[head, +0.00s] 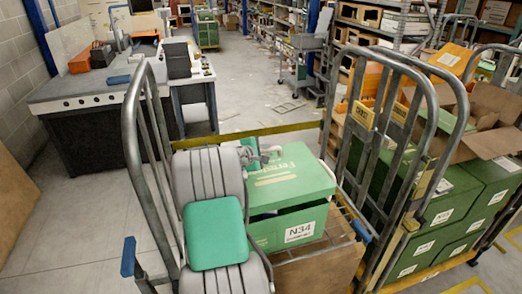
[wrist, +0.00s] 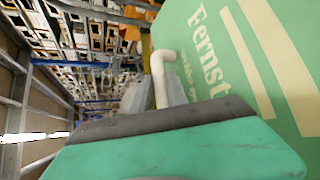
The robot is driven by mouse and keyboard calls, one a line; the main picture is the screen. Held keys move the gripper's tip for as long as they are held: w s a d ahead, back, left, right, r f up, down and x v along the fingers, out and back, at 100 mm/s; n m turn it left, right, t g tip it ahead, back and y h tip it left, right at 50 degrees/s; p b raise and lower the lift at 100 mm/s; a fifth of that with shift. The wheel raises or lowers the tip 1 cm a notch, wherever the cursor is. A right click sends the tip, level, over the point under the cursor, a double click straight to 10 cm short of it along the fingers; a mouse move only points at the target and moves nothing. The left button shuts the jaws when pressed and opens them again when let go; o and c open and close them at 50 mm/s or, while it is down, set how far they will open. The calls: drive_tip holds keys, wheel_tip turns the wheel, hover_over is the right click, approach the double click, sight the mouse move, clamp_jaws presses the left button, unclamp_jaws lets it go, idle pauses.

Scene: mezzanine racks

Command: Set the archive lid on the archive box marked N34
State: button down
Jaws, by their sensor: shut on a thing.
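The green archive lid (head: 292,176), with pale stripes and "Fernst…" lettering, is over the green archive box marked N34 (head: 265,234) in the head view. A dark gap shows between the lid's front edge and the box, so the lid is not flush there. My gripper (head: 264,156) is shut on the lid at its far left edge. In the wrist view the lid (wrist: 235,60) fills the right side, with pale bent and grey gripper parts (wrist: 160,88) beside it. The fingertips and the lid's far edge are partly hidden.
The box stands on a brown carton (head: 315,272) in a metal-framed cart (head: 150,150). Another cart with green boxes (head: 440,205) and an open carton (head: 490,115) is close on the right. A workbench (head: 85,95) stands at the back left. The aisle floor beyond is mostly clear.

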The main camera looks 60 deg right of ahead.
sight(254, 173)
wheel_tip(254, 173, down, 2)
drive_tip(key=shift+s+d+b, duration=0.1)
drive_tip(key=shift+b, duration=0.45)
drive_tip(key=shift+f+b, duration=2.1)
drive_tip(key=shift+f, duration=1.2)
drive_tip(key=c, duration=1.2)
unclamp_jaws()
drive_tip(key=shift+c, duration=0.2)
drive_tip(key=b+v, duration=0.1)
drive_tip(key=v, duration=0.7)
